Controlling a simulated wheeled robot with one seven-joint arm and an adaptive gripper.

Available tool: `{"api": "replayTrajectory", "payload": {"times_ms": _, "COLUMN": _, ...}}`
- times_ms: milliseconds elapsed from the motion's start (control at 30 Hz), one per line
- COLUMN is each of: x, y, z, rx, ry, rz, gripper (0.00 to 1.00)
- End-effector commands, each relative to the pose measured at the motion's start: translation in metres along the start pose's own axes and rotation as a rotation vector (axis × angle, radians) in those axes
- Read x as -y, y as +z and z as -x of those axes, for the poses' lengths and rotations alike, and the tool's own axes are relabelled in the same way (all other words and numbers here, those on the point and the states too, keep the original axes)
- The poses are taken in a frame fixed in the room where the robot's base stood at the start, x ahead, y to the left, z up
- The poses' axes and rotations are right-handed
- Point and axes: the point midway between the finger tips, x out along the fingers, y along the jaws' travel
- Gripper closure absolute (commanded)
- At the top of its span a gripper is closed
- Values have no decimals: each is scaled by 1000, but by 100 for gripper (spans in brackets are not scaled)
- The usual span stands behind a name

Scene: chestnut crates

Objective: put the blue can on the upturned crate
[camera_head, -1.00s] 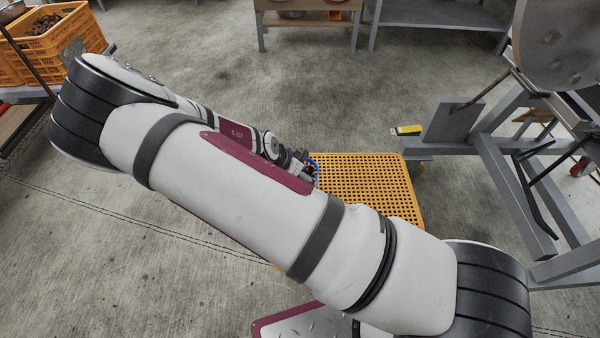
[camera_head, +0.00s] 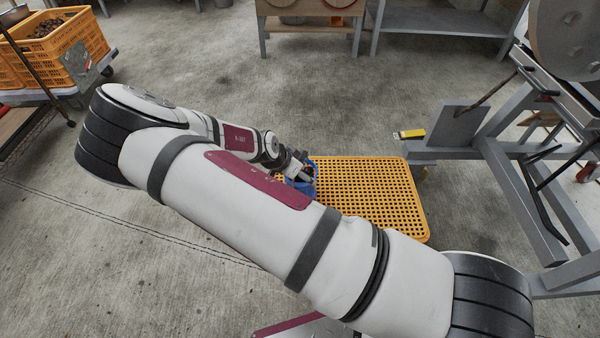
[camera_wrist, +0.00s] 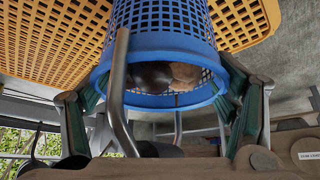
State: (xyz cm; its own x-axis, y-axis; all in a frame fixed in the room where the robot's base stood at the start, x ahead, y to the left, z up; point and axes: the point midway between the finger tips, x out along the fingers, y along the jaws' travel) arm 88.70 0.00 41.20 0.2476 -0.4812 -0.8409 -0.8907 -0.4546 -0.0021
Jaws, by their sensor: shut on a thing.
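The blue can (camera_head: 309,187) is a mesh-walled bucket with a metal handle. In the wrist view the can (camera_wrist: 165,18) fills the upper middle, and brown lumps show inside its rim. My gripper (camera_head: 300,173) is shut on it; in the wrist view the gripper's fingers (camera_wrist: 165,112) flank the can on both sides. The upturned crate (camera_head: 375,195) is an orange lattice on the floor; it also shows in the wrist view (camera_wrist: 50,40). The can appears over the crate's left part in the head view. I cannot tell whether it touches the crate. My arm hides the crate's near left part.
A grey metal frame machine (camera_head: 490,150) stands just right of the crate. A yellow-ended object (camera_head: 409,134) lies at its base. Orange crates (camera_head: 70,48) sit on a cart at the far left. Tables (camera_head: 440,20) stand at the back. The floor between is clear.

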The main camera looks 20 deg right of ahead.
Motion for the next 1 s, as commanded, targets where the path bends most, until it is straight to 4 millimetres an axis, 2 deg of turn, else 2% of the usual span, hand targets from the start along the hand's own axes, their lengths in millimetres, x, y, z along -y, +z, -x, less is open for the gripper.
{"api": "replayTrajectory", "payload": {"times_ms": 33, "x": 0, "y": 0, "z": -1, "rx": -1, "ry": -1, "rz": -1, "gripper": 67}}
{"api": "replayTrajectory", "payload": {"times_ms": 67, "x": 0, "y": 1, "z": -2, "rx": 0, "ry": 0, "rz": 0, "gripper": 16}}
{"api": "replayTrajectory", "payload": {"times_ms": 133, "x": 0, "y": 1, "z": -1, "rx": 0, "ry": 0, "rz": 0, "gripper": 0}}
{"api": "replayTrajectory", "payload": {"times_ms": 567, "x": 0, "y": -1, "z": 2, "rx": 0, "ry": 0, "rz": 0, "gripper": 0}}
{"api": "replayTrajectory", "payload": {"times_ms": 767, "x": 0, "y": -1, "z": 31, "rx": 1, "ry": -1, "rz": 2, "gripper": 0}}
{"api": "replayTrajectory", "payload": {"times_ms": 1000, "x": 0, "y": -2, "z": 82, "rx": 0, "ry": -2, "rz": 2, "gripper": 0}}
